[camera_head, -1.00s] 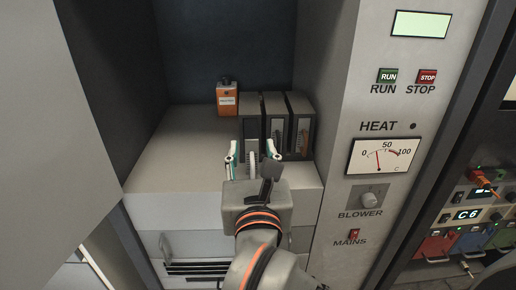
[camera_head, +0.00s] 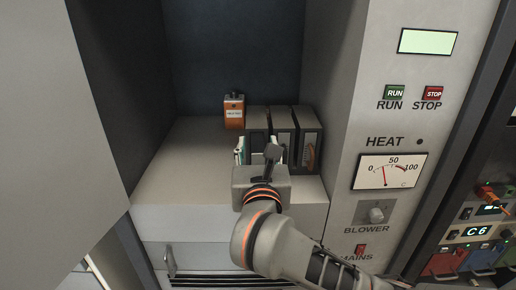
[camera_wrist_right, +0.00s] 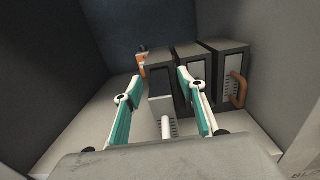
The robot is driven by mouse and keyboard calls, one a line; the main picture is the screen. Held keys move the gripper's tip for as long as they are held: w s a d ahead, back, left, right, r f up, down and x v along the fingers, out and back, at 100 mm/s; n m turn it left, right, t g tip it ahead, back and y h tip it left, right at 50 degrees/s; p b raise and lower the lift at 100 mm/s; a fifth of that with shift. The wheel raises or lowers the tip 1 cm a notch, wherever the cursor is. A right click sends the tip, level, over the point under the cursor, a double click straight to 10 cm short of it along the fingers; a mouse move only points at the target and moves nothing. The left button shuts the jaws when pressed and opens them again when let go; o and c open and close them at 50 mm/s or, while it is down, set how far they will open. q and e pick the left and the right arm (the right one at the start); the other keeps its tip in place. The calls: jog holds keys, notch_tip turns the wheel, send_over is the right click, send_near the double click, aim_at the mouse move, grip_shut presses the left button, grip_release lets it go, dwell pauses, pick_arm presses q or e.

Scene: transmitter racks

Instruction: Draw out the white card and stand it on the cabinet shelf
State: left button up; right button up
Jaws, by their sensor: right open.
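The leftmost one has a pale perforated front with a white handle (camera_wrist_right: 165,128) in the right wrist view, which I take for the white card (camera_wrist_right: 163,106). In the head view my wrist hides most of its front. My right gripper (camera_head: 257,152) is open in front of this card. In the wrist view the teal-padded fingers of the right gripper (camera_wrist_right: 158,78) spread on both sides of its front and handle. I cannot tell whether they touch it. My left gripper is not in view.
The middle card (camera_head: 282,128) and the right card with an orange-brown handle (camera_head: 310,153) stand close on the right. An orange box (camera_head: 234,112) stands behind on the left. The shelf's left part is clear. A control panel (camera_head: 390,165) borders the cabinet's right side.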

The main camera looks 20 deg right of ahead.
grip_shut()
jog(key=shift+s+a, duration=0.1)
jog(key=shift+s, duration=0.05)
jog(key=shift+s+a, duration=0.15)
jog(key=shift+s, duration=0.3)
jog(key=shift+s+p, duration=0.1)
jog(key=shift+p, duration=0.2)
jog(key=shift+s+a, duration=0.1)
jog(key=shift+s, duration=0.25)
jog(key=shift+s+a+p, duration=0.1)
jog(key=shift+s+p, duration=0.2)
jog(key=shift+s, duration=0.15)
jog(key=shift+p+v, duration=0.4)
jog(key=shift+v, duration=1.2)
jog(key=shift+p+v, duration=0.3)
jog(key=shift+v, duration=1.15)
